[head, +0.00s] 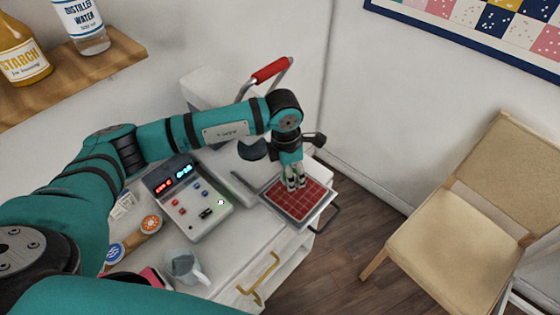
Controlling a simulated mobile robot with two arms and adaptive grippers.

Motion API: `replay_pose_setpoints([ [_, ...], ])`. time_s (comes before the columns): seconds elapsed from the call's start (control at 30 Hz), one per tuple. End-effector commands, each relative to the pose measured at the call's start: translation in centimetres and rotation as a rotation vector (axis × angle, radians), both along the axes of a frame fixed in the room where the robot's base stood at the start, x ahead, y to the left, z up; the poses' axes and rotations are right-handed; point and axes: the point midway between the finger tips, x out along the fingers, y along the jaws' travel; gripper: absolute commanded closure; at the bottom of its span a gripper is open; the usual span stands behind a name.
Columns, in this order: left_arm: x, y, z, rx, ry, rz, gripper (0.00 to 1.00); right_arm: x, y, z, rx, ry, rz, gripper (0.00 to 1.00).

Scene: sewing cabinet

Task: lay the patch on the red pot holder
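The red pot holder (305,205), with a pale grid pattern, lies flat on the grey lower plate (332,196) of a press-like machine. My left gripper (296,184) points down over the pot holder's upper middle, its fingertips at or just above the cloth. The fingertips look close together, and I cannot make out whether a patch is between or under them. A round orange badge (151,222) and a round blue badge (115,252) lie on the left of the cabinet top; I cannot tell whether either is the task's patch. My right gripper is not in view.
The machine has a control panel (188,194) with lit displays and a red handle (271,69) raised behind my arm. A grey cup (183,267) stands near the front edge. A chair (470,215) stands right, beyond open floor. A shelf (75,75) holds bottles.

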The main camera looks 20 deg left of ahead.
Motion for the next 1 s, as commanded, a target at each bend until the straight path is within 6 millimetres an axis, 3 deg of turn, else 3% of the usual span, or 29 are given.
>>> replay_pose_setpoints([
  [0.37, 0.0, -0.6, -1.0, 0.001, 0.001, 0.035, 0.59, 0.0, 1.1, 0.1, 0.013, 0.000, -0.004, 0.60],
  [0.8, 0.0, -0.6, -5.3, 0.000, 0.000, 0.034, 0.59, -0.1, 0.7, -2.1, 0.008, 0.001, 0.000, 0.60],
  [1.0, 0.0, -0.7, -6.1, -0.001, -0.001, 0.033, 0.59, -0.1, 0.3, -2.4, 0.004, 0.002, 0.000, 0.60],
])
